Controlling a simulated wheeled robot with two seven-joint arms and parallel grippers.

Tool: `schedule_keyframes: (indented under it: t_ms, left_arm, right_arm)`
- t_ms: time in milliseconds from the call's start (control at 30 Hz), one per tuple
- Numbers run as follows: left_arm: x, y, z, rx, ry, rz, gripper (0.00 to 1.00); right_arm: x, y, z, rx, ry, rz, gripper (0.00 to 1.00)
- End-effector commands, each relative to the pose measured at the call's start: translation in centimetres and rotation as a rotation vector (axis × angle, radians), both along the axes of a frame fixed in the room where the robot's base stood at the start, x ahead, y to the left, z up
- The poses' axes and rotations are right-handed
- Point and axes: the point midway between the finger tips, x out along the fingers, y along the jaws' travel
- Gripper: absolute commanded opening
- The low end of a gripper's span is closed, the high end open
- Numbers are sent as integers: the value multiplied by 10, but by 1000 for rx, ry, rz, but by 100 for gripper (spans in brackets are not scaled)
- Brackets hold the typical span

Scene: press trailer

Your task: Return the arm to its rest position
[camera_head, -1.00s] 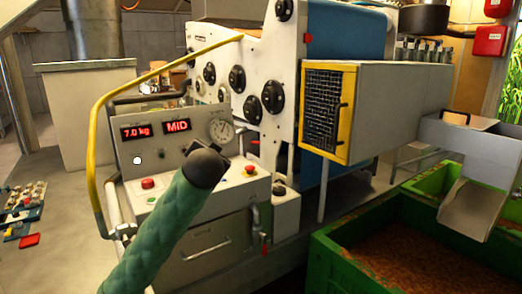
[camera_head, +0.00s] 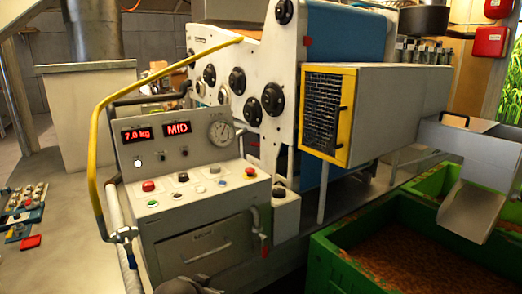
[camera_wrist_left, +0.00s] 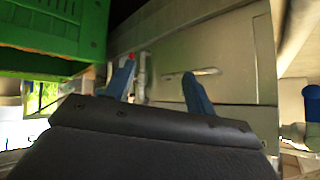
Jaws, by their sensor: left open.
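My left gripper (camera_wrist_left: 158,88) shows in the left wrist view with its two blue fingers apart and nothing between them. Beyond them is the grey cabinet front (camera_wrist_left: 225,60) with its drawer handle. In the head view only a dark piece of my arm shows at the bottom edge, below the drawer; the gripper itself is out of that view. The control panel (camera_head: 205,190) stands clear, with a red button (camera_head: 148,186), several other buttons, a round gauge (camera_head: 221,133) and red displays reading 7.0 kg and MID (camera_head: 178,128). My right gripper is not in view.
A yellow bent rail (camera_head: 97,150) curves at the panel's left. A green crate (camera_head: 335,262) of brown pellets stands at the lower right, under a metal chute (camera_head: 470,209). The crate also shows in the left wrist view (camera_wrist_left: 60,25). The floor at the left is partly open.

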Motion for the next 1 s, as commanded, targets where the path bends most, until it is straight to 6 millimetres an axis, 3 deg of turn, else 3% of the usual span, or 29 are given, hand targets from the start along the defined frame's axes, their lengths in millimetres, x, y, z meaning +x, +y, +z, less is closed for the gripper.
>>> schedule_keyframes:
  t_ms: [367,600,800,1000]
  left_arm:
    - [-95,8,-102,-61,231,54,55]
    - [-166,8,-164,-84,394,82,55]
    - [-232,3,-205,-96,528,93,55]
    - [-281,1,-229,-95,620,98,55]
  right_arm:
    - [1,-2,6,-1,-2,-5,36]
    - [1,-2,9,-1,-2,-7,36]
    - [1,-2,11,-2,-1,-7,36]
    - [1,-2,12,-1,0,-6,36]
